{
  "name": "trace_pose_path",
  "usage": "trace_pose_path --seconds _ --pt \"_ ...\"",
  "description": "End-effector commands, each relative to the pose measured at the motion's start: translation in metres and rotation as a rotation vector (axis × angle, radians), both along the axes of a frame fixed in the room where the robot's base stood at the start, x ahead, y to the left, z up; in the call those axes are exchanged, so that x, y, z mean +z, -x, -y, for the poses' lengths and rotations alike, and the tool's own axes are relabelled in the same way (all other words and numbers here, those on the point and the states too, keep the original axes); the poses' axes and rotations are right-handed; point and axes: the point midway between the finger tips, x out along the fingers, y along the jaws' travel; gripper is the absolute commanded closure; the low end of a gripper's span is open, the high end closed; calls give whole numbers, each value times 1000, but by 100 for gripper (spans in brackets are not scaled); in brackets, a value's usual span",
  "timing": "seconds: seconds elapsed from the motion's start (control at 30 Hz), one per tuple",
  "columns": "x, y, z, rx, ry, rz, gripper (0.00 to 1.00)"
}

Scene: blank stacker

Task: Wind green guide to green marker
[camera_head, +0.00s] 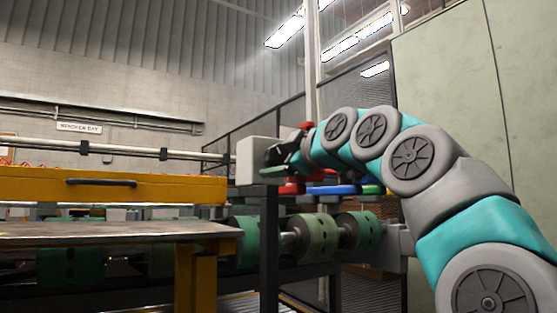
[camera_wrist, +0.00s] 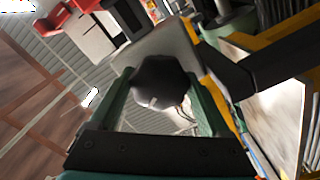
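My gripper (camera_head: 283,157) is at the grey box (camera_head: 257,160) at the end of the pale rail in the head view. In the wrist view a dark rounded knob (camera_wrist: 160,82) lies between the two green fingers of my gripper (camera_wrist: 163,95). The fingers are apart, with the knob filling most of the gap; I cannot tell whether they press on it. I cannot make out which part is the green guide, and no green marker is identifiable.
A yellow beam (camera_head: 130,189) with a dark handle and a flat metal table (camera_head: 110,232) stand at left. Green rollers (camera_head: 316,237) on a shaft lie below the discs. A dark post (camera_head: 269,245) stands below the grey box. A mesh fence (camera_head: 355,88) is behind.

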Motion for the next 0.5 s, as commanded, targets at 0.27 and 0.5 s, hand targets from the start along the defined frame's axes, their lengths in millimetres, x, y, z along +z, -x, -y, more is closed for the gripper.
trace_pose_path --seconds 0.27,0.5 --pt "0 0 0 -1 0 1 0" --pt "0 2 1 -1 0 1 0"
